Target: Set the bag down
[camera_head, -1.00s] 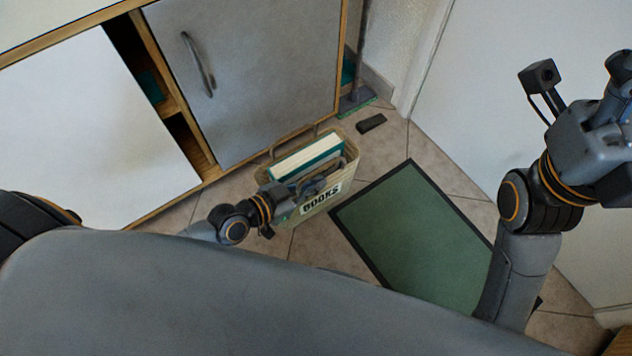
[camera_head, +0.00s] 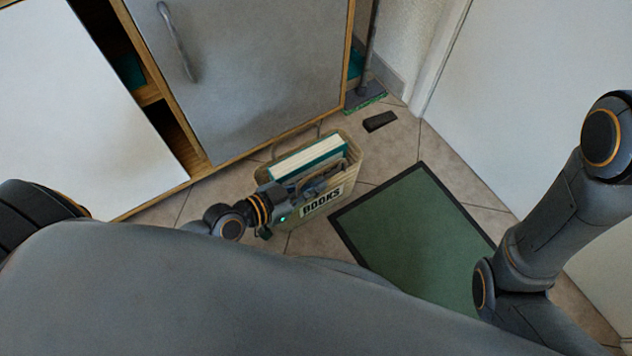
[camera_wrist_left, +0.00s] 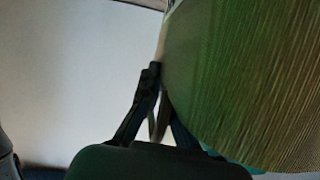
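The bag (camera_head: 322,203) is beige, with a label reading BOOKS, and stands upright at the tiled floor beside the cabinet. A thick book with a teal cover (camera_head: 310,161) sticks out of its top. My left gripper (camera_head: 322,180) is over the bag's near side. In the left wrist view its fingers (camera_wrist_left: 153,74) come together on the bag's handle strap, with the bag's ribbed side (camera_wrist_left: 240,80) filling the right. The bag's underside is hidden, so I cannot tell whether it touches the floor. My right gripper is outside the view; only its arm shows.
A green mat with a dark border (camera_head: 412,235) lies right of the bag. A small black block (camera_head: 380,121) lies on the floor behind. A cabinet with a grey door (camera_head: 245,75) stands behind left, and a white door (camera_head: 545,100) is at the right.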

